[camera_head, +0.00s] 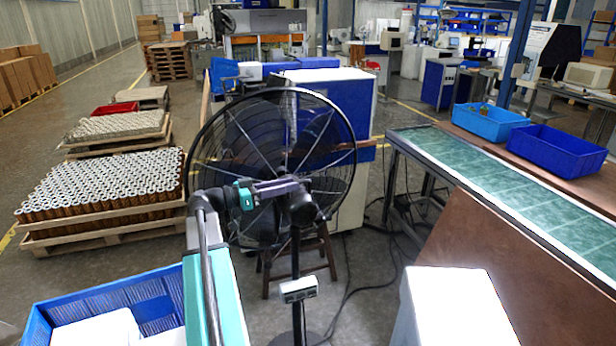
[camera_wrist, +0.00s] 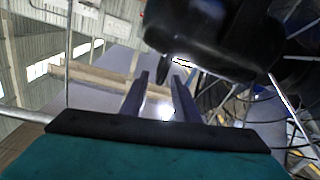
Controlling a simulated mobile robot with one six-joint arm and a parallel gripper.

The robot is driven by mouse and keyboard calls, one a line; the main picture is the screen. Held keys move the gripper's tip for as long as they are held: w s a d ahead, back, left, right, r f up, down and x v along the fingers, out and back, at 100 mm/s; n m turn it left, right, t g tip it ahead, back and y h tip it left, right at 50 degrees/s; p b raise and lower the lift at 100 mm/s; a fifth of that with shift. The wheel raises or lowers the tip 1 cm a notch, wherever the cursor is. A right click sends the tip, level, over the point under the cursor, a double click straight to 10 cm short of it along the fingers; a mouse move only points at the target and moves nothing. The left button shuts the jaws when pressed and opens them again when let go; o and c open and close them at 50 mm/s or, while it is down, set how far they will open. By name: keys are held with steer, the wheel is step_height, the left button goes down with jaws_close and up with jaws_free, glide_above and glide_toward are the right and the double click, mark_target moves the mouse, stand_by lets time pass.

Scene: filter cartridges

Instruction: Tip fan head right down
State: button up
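The fan is a black pedestal fan. Its round wire-caged head (camera_head: 330,150) stands upright in the middle of the head view, on a thin dark pole (camera_head: 296,262) with a small control box (camera_head: 298,289). The dark motor housing (camera_head: 301,207) is at the cage's centre; what looks like this housing fills the top of the wrist view (camera_wrist: 210,35). My gripper (camera_head: 296,186) is in front of the cage, close to the housing; contact cannot be told.
A blue crate (camera_head: 32,325) with white items is at the lower left, a white box (camera_head: 455,305) at the lower right. A conveyor (camera_head: 480,175) with blue bins (camera_head: 555,150) runs along the right. Pallets of cartridges (camera_head: 100,185) stand left. A stool (camera_head: 330,250) and cables are behind the pole.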

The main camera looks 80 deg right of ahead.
mark_target(306, 181)
steer(key=shift+p+x, duration=1.25)
steer(key=shift+x, duration=2.35)
jaws_close()
